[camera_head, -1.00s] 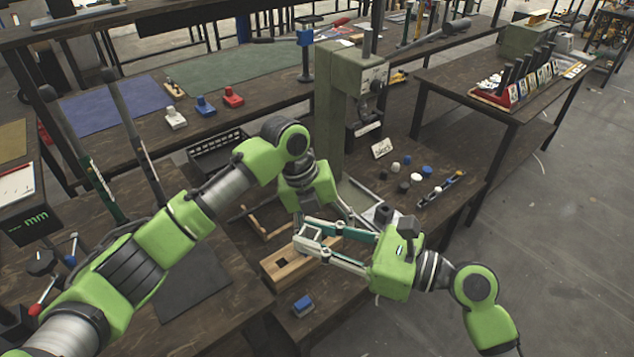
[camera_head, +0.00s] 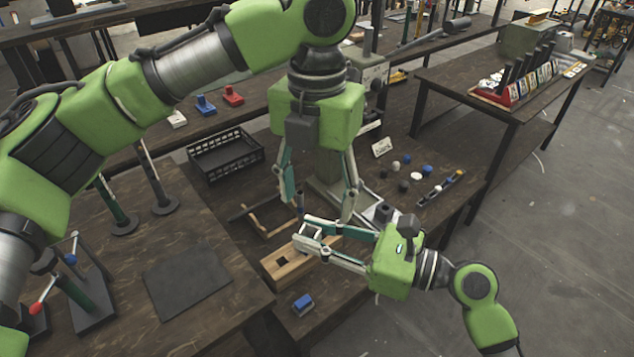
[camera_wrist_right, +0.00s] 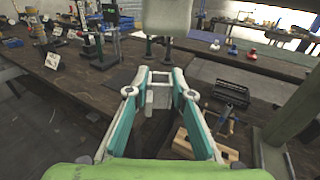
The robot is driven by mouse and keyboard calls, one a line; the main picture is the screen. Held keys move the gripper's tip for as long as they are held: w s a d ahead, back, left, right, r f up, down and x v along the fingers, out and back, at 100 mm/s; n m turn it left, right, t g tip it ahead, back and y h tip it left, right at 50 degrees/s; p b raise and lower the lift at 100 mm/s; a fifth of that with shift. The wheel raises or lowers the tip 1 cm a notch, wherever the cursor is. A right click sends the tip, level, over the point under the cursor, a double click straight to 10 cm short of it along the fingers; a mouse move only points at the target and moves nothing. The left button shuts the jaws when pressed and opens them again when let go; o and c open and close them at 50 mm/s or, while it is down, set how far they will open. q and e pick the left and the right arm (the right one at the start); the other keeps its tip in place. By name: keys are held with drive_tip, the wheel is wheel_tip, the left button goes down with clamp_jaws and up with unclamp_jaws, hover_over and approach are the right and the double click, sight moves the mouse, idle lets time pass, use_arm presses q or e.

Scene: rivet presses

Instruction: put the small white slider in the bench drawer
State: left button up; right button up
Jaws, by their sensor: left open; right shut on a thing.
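My right gripper (camera_head: 312,235) is shut on a small pale block (camera_wrist_right: 158,97), which shows between its fingertips in the right wrist view. I cannot tell whether this block is the white slider. My left gripper (camera_head: 317,206) is open, fingers pointing down, just above and behind the right gripper's tips. It shows nothing between its fingers that I can identify. A small white block (camera_head: 177,119) stands on the back bench, partly covered by my left arm; it also shows in the right wrist view (camera_wrist_right: 215,45). I cannot make out the bench drawer.
A wooden block with a square hole (camera_head: 283,268) lies below the right gripper. A blue block (camera_head: 303,304) sits nearby. A black crate (camera_head: 225,157) and the grey-green press (camera_head: 326,200) stand close. Blue (camera_head: 206,106) and red (camera_head: 233,96) blocks stand behind. A dark mat (camera_head: 187,280) lies clear.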

sight(316, 234)
use_arm(q)
wheel_tip(316, 234, down, 10)
drive_tip(key=shift+f, duration=0.1)
idle(0.4)
drive_tip(key=c, duration=1.2)
use_arm(e)
drive_tip(key=o, duration=1.1)
drive_tip(key=shift+o, duration=0.2)
drive_tip(key=shift+d, duration=0.1)
